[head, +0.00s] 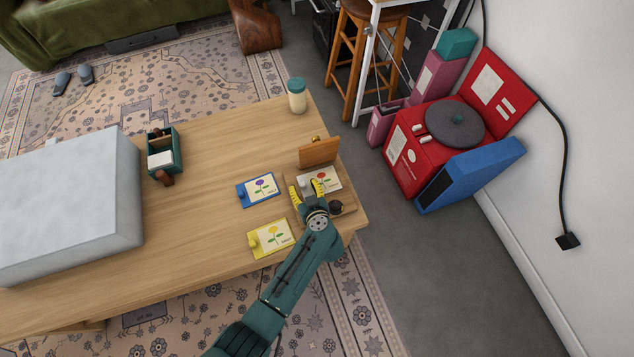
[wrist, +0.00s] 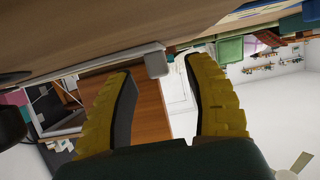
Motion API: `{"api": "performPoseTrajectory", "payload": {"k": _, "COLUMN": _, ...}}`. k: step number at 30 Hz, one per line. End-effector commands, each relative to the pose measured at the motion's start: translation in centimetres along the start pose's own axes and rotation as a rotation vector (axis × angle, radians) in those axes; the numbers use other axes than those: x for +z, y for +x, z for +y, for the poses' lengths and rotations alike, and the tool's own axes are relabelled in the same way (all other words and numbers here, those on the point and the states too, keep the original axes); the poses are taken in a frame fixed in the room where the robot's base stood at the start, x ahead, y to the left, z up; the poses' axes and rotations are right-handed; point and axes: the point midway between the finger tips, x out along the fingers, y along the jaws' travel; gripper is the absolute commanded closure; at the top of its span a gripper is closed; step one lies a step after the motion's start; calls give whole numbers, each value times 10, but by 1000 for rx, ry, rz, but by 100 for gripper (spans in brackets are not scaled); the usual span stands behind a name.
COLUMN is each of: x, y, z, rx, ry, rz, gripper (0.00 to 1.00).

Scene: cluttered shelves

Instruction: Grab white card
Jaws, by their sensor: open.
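The white card (head: 325,176) has a red flower picture and lies near the right end of the wooden table (head: 210,205). In the wrist view a thin pale edge with a light grey knob (wrist: 157,62), apparently part of this card, shows at the fingertips. My gripper (head: 306,187) has yellow fingers and is open. It is at the card's left side and hides part of it. In the wrist view the gripper (wrist: 158,72) has nothing clamped between its fingers; I cannot tell whether either finger touches the card.
A blue-edged card (head: 262,188) and a yellow-edged card (head: 270,238) lie to the left. An upright brown wooden block (head: 318,153) stands just behind the white card. A small dark round object (head: 337,207) is close on the right. A jar (head: 297,97) stands farther back.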

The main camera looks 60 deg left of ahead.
Motion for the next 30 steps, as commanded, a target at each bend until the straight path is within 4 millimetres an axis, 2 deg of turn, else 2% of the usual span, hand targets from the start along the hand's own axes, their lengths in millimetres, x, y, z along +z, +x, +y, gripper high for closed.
{"api": "performPoseTrajectory", "payload": {"k": 1, "x": 4, "y": 10, "z": 0, "rx": -2, "ry": -1, "rz": 0, "gripper": 48}}
{"api": "performPoseTrajectory", "payload": {"k": 3, "x": 3, "y": 16, "z": 0, "rx": 0, "ry": 0, "rz": -1, "gripper": 48}}
{"api": "performPoseTrajectory", "payload": {"k": 11, "x": 0, "y": 18, "z": 1, "rx": 2, "ry": 1, "rz": -1, "gripper": 49}}
{"api": "performPoseTrajectory", "payload": {"k": 19, "x": 0, "y": 17, "z": 1, "rx": 2, "ry": 1, "rz": -1, "gripper": 100}}
{"api": "performPoseTrajectory", "payload": {"k": 30, "x": 0, "y": 17, "z": 1, "rx": 2, "ry": 1, "rz": -2, "gripper": 100}}
